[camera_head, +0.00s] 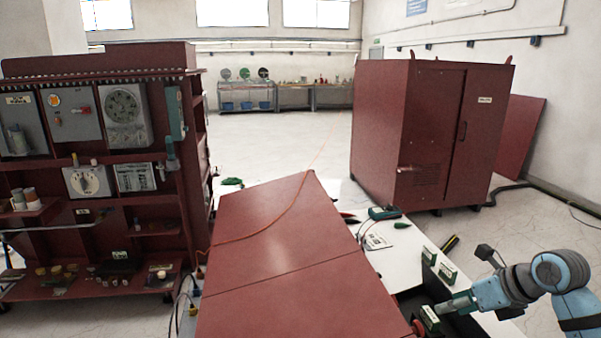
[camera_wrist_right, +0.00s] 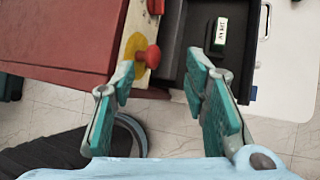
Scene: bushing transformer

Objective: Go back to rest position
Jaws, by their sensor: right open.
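My right gripper (camera_head: 452,303) is at the lower right of the head view, low over a dark tray (camera_head: 408,299) at the table's right side. In the right wrist view the same gripper (camera_wrist_right: 160,72) has its two teal fingers spread apart with nothing held between them. A red knob (camera_wrist_right: 148,56) on a yellow disc shows beyond the fingertips, and I cannot tell how far off it is. A green block with a white label (camera_wrist_right: 220,33) lies in the dark tray. My left gripper is not in view.
A large red box (camera_head: 262,240) covers much of the white table (camera_head: 392,246). Green labelled blocks (camera_head: 447,274) stand near my right arm. A green meter (camera_head: 384,212) lies farther back. A red cabinet (camera_head: 430,130) and a red shelf rack (camera_head: 100,160) stand beyond.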

